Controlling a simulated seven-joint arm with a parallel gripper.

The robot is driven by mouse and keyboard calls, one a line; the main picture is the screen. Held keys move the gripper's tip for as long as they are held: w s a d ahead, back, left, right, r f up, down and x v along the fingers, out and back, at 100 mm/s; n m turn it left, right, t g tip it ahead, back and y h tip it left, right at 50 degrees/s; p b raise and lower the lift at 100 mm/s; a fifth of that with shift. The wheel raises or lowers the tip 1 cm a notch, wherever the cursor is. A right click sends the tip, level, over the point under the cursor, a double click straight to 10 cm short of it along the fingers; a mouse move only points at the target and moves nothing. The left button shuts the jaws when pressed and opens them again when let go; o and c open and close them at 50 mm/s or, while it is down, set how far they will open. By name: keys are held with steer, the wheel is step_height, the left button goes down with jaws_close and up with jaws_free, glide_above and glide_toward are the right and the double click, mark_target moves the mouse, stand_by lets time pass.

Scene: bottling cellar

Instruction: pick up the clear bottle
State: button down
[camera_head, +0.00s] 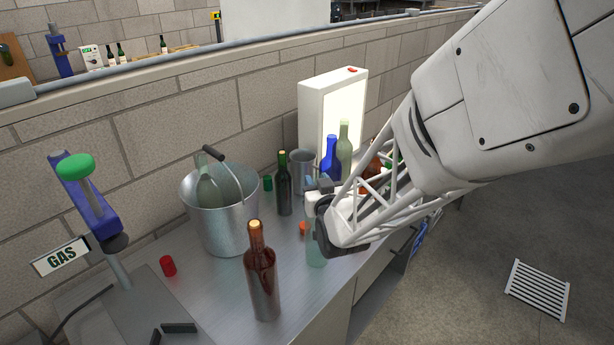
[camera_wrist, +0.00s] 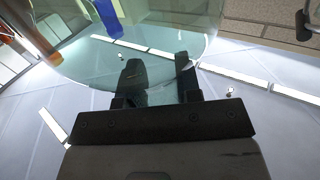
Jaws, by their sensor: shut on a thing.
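A clear, faintly blue-green bottle (camera_head: 315,254) is at the front edge of the metal bench, partly hidden by my gripper (camera_head: 322,208). In the wrist view the clear glass (camera_wrist: 130,35) fills the top of the picture, close to the camera. My gripper (camera_wrist: 160,80) is shut on this bottle, with one dark finger seen through the glass. Whether the bottle's base touches the bench is hard to tell.
A metal bucket (camera_head: 225,228) holding a pale bottle (camera_head: 207,188) stands left. A brown bottle (camera_head: 263,283) stands in front. A dark green bottle (camera_head: 284,190), a blue bottle (camera_head: 329,158) and a light box (camera_head: 318,100) are behind. A red cap (camera_head: 168,266) lies left.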

steer(key=shift+r, duration=0.1)
steer(key=shift+r, duration=1.6)
steer(key=shift+s+r, duration=0.15)
steer(key=shift+s, duration=0.05)
steer(key=s+d+r, duration=0.1)
steer(key=s+d, duration=0.1)
steer(key=s, duration=1.3)
steer(key=shift+s+d+r, duration=0.2)
steer(key=shift+d, duration=0.2)
